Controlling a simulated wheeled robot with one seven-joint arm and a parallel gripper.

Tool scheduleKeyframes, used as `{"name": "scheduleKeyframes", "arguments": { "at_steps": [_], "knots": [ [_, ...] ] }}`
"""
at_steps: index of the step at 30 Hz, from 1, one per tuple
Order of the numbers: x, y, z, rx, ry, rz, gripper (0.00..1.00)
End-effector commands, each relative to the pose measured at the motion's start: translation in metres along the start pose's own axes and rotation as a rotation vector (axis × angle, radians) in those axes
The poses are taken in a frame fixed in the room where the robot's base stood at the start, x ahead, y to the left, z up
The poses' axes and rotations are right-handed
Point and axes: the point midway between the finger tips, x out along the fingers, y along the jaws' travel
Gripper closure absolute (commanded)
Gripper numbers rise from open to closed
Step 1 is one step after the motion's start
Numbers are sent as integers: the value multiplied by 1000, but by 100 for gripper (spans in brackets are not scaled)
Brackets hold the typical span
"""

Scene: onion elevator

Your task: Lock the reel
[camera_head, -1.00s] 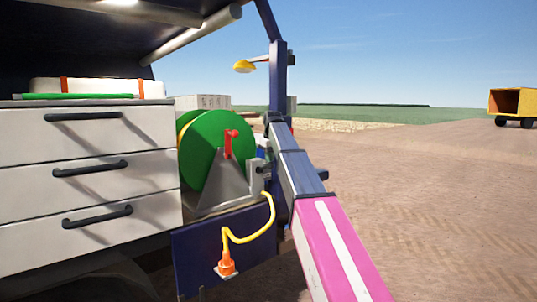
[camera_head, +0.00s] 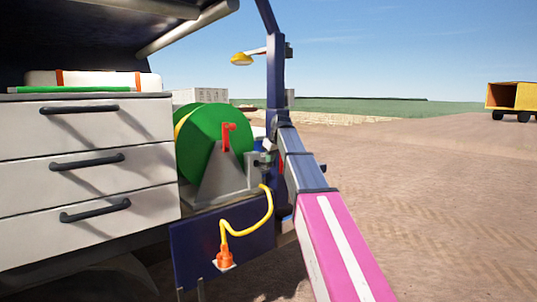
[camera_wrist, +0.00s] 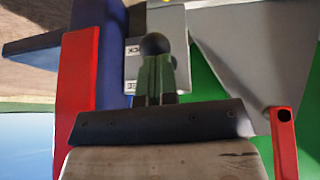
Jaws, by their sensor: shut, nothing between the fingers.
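The green reel (camera_head: 200,140) stands on a grey bracket (camera_head: 228,180) beside the drawers, with a red crank handle (camera_head: 227,135) on its side. In the wrist view the reel (camera_wrist: 207,85) and the red crank (camera_wrist: 284,140) show at the right. In the head view my gripper is small and mostly hidden beside the bracket.
White drawers (camera_head: 85,160) with black handles are at the left. A yellow cable (camera_head: 268,210) runs down to an orange plug (camera_head: 225,258) on a dark blue panel (camera_head: 190,250). A dark blue post (camera_head: 275,75) rises behind my arm. The ground at right is open.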

Motion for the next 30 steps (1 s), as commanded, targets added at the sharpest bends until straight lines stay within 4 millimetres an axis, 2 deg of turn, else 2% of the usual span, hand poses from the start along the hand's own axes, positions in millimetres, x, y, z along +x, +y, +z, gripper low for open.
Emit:
{"name": "scheduleKeyframes", "arguments": {
  "at_steps": [1, 6, 18, 30],
  "knots": [
    [4, -3, 11, 4, 44, 0, 100],
    [17, -3, 24, 16, 198, 0, 100],
    [46, -4, 40, 34, 479, 0, 100],
    [59, -4, 43, 32, 472, -1, 100]
  ]
}}
